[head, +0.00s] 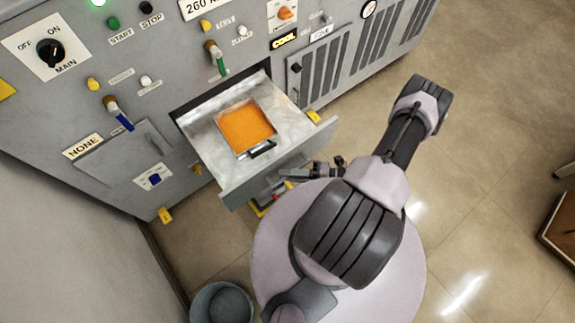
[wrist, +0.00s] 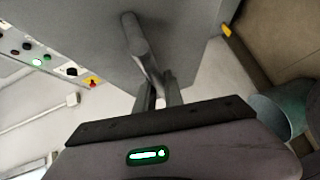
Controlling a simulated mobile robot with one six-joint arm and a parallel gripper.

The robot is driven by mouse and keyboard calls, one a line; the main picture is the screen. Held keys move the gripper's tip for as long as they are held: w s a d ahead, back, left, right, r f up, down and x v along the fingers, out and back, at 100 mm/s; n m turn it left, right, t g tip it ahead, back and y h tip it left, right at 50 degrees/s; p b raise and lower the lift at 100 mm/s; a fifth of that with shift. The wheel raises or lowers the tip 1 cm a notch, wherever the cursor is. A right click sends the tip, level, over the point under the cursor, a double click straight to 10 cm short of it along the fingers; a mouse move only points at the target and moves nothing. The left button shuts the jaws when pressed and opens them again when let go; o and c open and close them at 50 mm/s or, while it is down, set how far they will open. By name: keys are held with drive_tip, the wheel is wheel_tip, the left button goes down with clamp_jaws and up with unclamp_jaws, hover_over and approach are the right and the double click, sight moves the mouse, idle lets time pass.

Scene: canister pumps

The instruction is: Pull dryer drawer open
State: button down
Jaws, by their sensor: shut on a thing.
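The dryer drawer (head: 205,145) stands out from the grey machine front. Its inside is bare metal, and a tray (head: 262,150) with a dark handle sits in it, filled with orange material (head: 247,128). My gripper (head: 284,174) is low at the outer side of the drawer front (head: 290,158). In the wrist view the grey drawer front fills the top, and a bar handle (wrist: 136,38) stands out from it. My gripper (wrist: 157,82) is shut on that handle there. The exact finger contact is partly hidden.
The machine panel holds a main switch (head: 50,52), a blue-handled valve (head: 122,117), a green-handled valve (head: 216,60) and vent grilles (head: 325,70). A grey-green bin (head: 197,303) stands at the bottom left. A brown wooden item (head: 558,235) is at the right edge. Open floor (head: 480,130) lies to the right.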

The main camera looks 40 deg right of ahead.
drive_tip(key=c, duration=1.7)
unclamp_jaws()
drive_tip(key=shift+c, duration=0.2)
drive_tip(key=p+v, duration=0.1)
drive_tip(key=v, duration=1.6)
drive_tip(key=shift+s+p, duration=0.2)
drive_tip(key=shift+p, duration=0.2)
drive_tip(key=shift+d, duration=0.15)
